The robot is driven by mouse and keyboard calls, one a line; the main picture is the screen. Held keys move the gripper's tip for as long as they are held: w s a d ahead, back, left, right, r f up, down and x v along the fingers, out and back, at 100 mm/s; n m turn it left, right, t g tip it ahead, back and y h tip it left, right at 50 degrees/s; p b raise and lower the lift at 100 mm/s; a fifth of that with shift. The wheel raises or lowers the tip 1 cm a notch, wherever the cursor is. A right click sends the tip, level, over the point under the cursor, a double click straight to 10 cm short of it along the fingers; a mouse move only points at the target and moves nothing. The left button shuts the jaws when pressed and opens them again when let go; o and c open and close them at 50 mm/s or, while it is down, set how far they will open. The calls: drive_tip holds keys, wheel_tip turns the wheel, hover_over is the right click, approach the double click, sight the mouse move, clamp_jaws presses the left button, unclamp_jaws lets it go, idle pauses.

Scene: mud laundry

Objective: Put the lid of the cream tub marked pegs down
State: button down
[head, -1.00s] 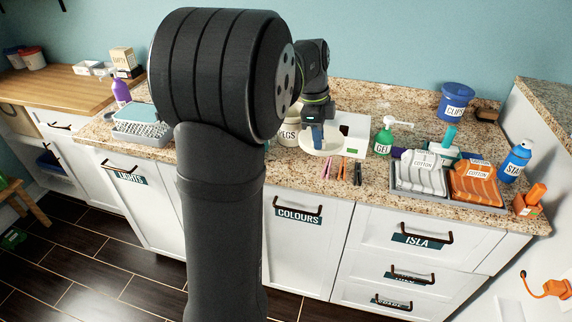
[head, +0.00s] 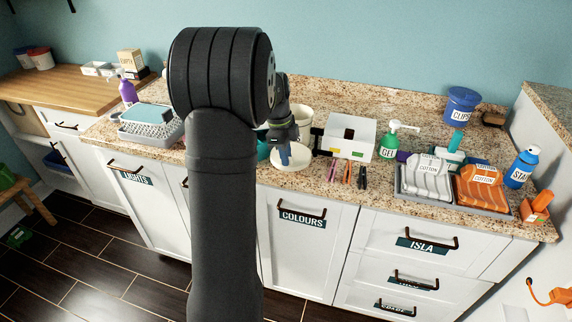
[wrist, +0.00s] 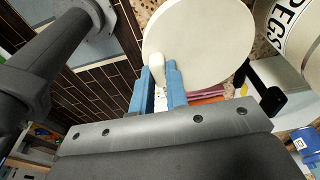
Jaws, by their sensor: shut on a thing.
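My gripper (wrist: 160,86) has blue fingers shut on the knob of the round cream lid (wrist: 208,42). In the head view the lid (head: 291,159) is near the counter's front edge, in front of the tub; its gap above the counter cannot be told. My gripper also shows in the head view (head: 284,154). The open cream tub (head: 304,117) stands behind the lid, partly hidden by my arm. Its PEGS marking shows on the tub in the wrist view (wrist: 308,40).
Several coloured pegs (head: 347,173) lie right of the lid, with a white box (head: 352,131) behind them. A green GEL bottle (head: 389,146) and a grey tray (head: 409,195) of packs stand further right. A grey basket (head: 150,132) is at left. Bare counter shows behind the box.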

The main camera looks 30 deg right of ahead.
drive_tip(key=shift+f, duration=1.9)
drive_tip(key=c, duration=1.4)
unclamp_jaws()
drive_tip(key=shift+f, duration=0.1)
drive_tip(key=shift+c, duration=0.2)
wheel_tip(320, 180, up, 12)
drive_tip(key=w+a, duration=0.1)
drive_tip(key=shift+a, duration=0.15)
drive_tip(key=shift+w, duration=0.1)
